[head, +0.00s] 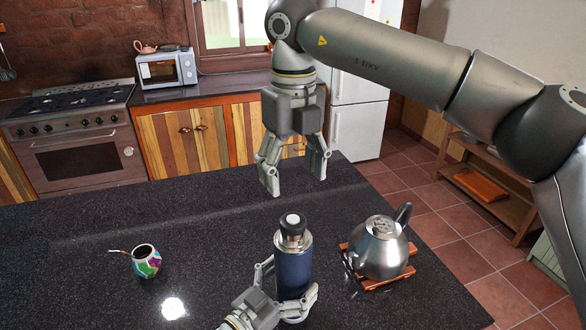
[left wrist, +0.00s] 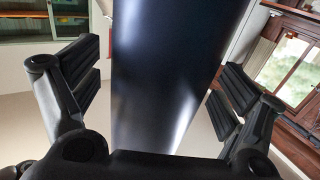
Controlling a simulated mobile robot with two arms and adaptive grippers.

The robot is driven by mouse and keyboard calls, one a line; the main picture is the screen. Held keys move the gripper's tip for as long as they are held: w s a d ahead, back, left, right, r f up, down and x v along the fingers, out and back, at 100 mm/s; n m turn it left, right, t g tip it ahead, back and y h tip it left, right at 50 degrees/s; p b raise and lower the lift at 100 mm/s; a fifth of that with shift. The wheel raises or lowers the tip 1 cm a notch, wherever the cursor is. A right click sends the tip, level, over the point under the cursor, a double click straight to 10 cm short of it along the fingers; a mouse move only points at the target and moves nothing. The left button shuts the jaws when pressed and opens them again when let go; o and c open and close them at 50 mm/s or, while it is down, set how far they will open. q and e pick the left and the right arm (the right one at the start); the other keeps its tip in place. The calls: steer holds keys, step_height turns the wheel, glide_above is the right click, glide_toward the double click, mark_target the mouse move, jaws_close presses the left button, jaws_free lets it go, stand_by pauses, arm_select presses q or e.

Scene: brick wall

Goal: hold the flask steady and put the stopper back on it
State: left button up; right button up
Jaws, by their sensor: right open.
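The dark blue flask (head: 293,270) with a steel collar stands upright on the black counter. A black stopper with a pale top (head: 292,226) sits upright on its mouth. My left gripper (head: 290,290) has its fingers on either side of the flask's lower body. In the left wrist view the flask (left wrist: 165,80) rises between the finger pads (left wrist: 155,95). A narrow gap shows by the left pad and the right pad looks close to its side; whether they press on it is unclear. My right gripper (head: 295,182) is open and empty, pointing down above and behind the stopper.
A steel kettle (head: 380,250) stands on a wooden trivet (head: 373,286) just right of the flask. A colourful cup with a metal straw (head: 146,262) stands at the left. The counter (head: 80,235) is clear between cup and flask. Stove and microwave are far behind.

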arm_select(q)
steer(key=v, duration=1.2)
steer(key=shift+f, duration=0.1)
stand_by(0.4)
